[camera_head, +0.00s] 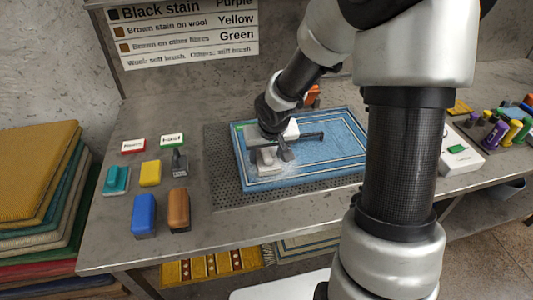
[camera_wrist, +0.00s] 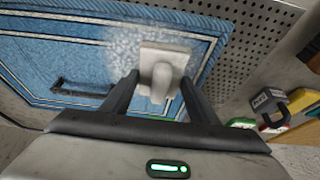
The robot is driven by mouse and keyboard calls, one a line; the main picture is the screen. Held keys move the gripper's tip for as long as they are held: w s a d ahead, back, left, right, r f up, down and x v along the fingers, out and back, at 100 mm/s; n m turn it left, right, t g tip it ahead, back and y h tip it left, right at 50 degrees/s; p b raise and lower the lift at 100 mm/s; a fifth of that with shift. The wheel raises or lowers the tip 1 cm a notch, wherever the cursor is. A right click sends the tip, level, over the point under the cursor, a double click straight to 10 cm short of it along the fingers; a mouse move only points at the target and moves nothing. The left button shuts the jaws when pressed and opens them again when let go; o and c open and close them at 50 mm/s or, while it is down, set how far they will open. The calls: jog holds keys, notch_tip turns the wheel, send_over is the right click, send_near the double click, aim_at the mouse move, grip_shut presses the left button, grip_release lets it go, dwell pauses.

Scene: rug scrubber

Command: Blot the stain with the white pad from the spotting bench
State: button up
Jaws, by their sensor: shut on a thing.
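My gripper (camera_head: 271,154) is shut on the knob-like grip of the white pad (camera_head: 266,164). The pad also shows in the wrist view (camera_wrist: 178,49), its block between and just beyond my fingertips. It is over the near left part of the blue rug (camera_head: 325,154) and appears to rest on it; exact contact is hard to tell. A pale, whitish speckled patch (camera_wrist: 123,48) on the rug surrounds the pad. No dark stain shows; whatever lies under the pad is hidden.
The rug lies on a perforated grey panel (camera_head: 222,165) on the bench. Left are teal (camera_head: 116,180), yellow (camera_head: 150,174), blue (camera_head: 144,215) and brown (camera_head: 179,209) blocks, and a grey tool (camera_head: 180,162). A dark bar (camera_wrist: 82,88) lies on the rug. Coloured bottles (camera_head: 495,135) stand right.

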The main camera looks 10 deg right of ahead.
jog(key=shift+f+b, duration=0.6)
jog(key=shift+f, duration=0.05)
jog(key=shift+s+f, duration=0.15)
jog(key=shift+s, duration=0.05)
dwell(3.6)
jog(key=shift+w+r+p, duration=0.2)
jog(key=shift+r+p, duration=2.85)
jog(key=shift+r, duration=0.65)
jog(key=shift+a, duration=0.1)
